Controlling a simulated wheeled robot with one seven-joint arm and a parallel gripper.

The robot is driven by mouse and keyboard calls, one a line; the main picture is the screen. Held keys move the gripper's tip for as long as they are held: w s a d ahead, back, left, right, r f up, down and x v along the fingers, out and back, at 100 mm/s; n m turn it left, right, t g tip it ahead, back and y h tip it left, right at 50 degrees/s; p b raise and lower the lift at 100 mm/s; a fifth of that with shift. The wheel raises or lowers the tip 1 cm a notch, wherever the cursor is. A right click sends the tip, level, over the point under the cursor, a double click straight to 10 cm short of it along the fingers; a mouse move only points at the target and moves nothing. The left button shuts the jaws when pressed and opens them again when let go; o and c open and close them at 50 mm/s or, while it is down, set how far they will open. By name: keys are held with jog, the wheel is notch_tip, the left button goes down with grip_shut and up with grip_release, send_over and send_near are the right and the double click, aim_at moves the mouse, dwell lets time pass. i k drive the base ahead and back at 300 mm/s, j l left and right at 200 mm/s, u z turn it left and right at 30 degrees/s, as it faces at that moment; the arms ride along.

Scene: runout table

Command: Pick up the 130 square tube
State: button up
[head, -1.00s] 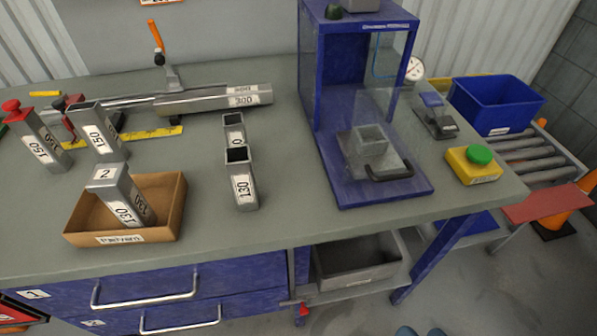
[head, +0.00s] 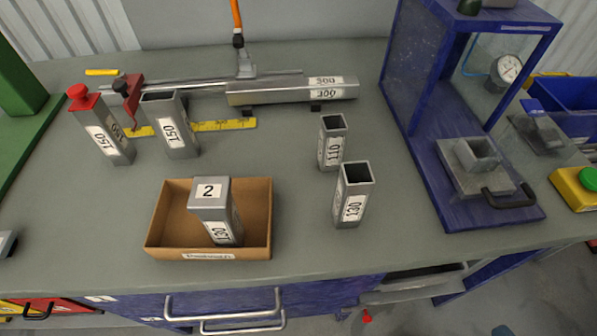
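A square tube labelled 130 (head: 350,200) stands upright and open-topped on the grey bench, right of a cardboard box. Another tube (head: 216,215), with a 2 on its top face and a side label that looks like 130, stands tilted inside the cardboard box (head: 258,232). A tube labelled 110 (head: 330,146) stands just behind the open 130 tube. My gripper is not in the head view.
Two tubes labelled 150, one red-capped (head: 100,128) and one open (head: 172,128), stand at the back left. A long tube labelled 300 (head: 290,91) lies behind. A blue-framed fixture (head: 455,130) stands right.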

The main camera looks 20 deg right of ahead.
aim_at(356, 180)
jog(key=i+j+u, duration=0.1)
jog(key=k+j+z, duration=0.15)
jog(key=j+z, duration=0.2)
jog(key=k+j+z, duration=0.2)
jog(key=z, duration=0.15)
jog(key=k+j+z, duration=0.35)
jog(key=i+l, duration=0.05)
jog(key=i, duration=0.05)
